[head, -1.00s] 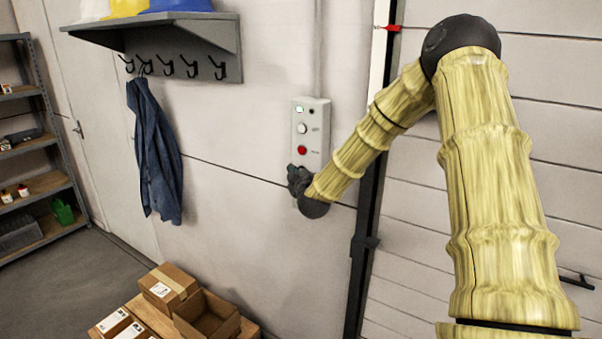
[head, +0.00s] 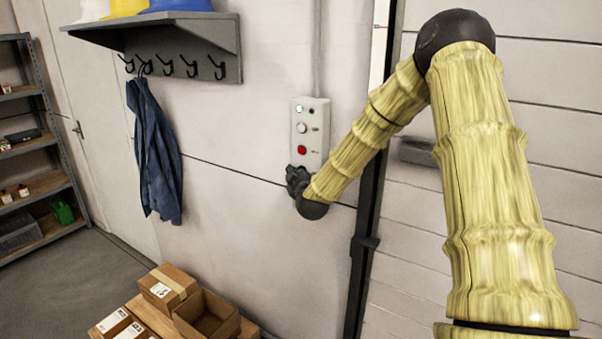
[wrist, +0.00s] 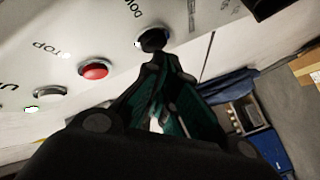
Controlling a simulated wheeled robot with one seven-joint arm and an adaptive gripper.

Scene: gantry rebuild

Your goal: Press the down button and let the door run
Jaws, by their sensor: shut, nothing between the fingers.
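The grey control box (head: 318,141) is on the wall left of the door (head: 545,133). It carries a white button (head: 302,127) and a red button (head: 301,149), the latter beside the STOP label in the wrist view (wrist: 93,70). My gripper (head: 297,174) is at the lower end of the box. In the wrist view its fingers (wrist: 152,40) are shut, with the tips over the lowest button by the DOWN label (wrist: 133,8). The tips cover most of that button, so how far it is pressed cannot be seen.
A shelf with hooks (head: 190,40) and a hanging blue jacket (head: 155,150) are to the left. Cardboard boxes (head: 170,287) stand low in front. A dark post (head: 366,215) runs along the door's edge. Floor at the left is clear.

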